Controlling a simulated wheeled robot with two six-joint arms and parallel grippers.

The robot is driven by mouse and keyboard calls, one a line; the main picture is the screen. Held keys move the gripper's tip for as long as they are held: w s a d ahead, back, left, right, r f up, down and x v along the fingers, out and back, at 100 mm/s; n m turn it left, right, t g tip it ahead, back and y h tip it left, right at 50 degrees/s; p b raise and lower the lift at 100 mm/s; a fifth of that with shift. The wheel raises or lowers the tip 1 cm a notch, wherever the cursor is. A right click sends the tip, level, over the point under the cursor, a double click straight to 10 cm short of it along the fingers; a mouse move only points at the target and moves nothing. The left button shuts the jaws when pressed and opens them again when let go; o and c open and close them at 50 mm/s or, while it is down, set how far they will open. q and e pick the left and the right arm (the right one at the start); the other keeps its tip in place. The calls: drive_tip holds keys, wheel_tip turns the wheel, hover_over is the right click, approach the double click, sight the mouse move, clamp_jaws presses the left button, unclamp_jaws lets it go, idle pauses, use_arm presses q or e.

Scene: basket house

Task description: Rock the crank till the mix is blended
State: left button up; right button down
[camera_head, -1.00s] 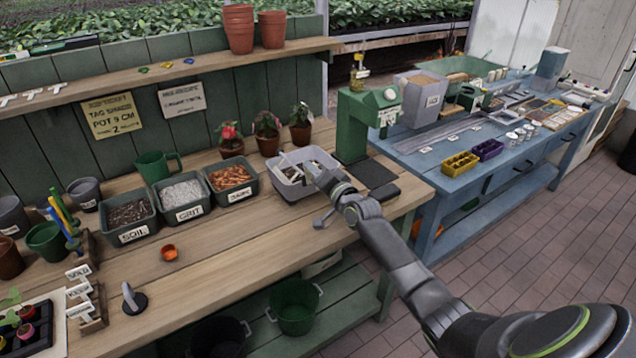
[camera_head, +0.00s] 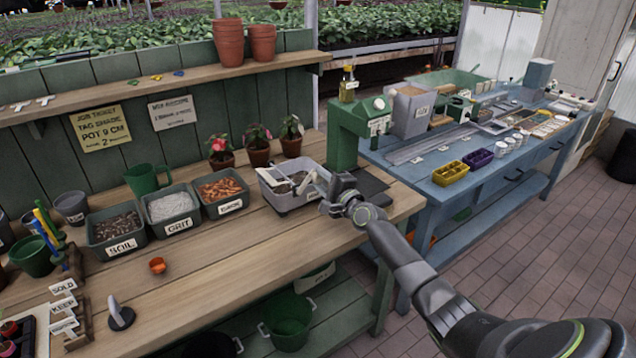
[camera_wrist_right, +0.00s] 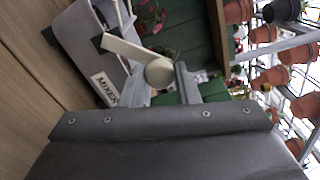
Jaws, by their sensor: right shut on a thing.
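The mixer (camera_head: 292,199) is a grey tub at the right end of the wooden bench, with dark and pale material in it. Its grey wall with a "MIXER" label also shows in the wrist view (camera_wrist_right: 82,58). The crank (camera_wrist_right: 133,50) is a cream bar ending in a round knob. My right gripper (camera_head: 326,192) is at the tub's right side, and its fingers (camera_wrist_right: 162,80) are shut on the crank's knob end. In the head view the arm and gripper partly hide the crank. My left gripper is not in view.
Soil (camera_head: 119,227), grit (camera_head: 173,208) and bark (camera_head: 222,192) bins stand left of the mixer. A green machine (camera_head: 347,135) and potted flowers (camera_head: 258,152) stand behind it.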

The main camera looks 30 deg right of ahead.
drive_tip(key=shift+d+f+m+b, duration=0.35)
drive_tip(key=shift+f+m, duration=0.15)
drive_tip(key=shift+m, duration=0.5)
drive_tip(key=c, duration=1.1)
unclamp_jaws()
drive_tip(key=s+d+p, duration=0.1)
drive_tip(key=s+p, duration=0.3)
drive_tip(key=s, duration=1.3)
drive_tip(key=shift+s+d+p, duration=0.2)
drive_tip(key=shift+d+p, duration=0.05)
drive_tip(key=shift+p, duration=0.05)
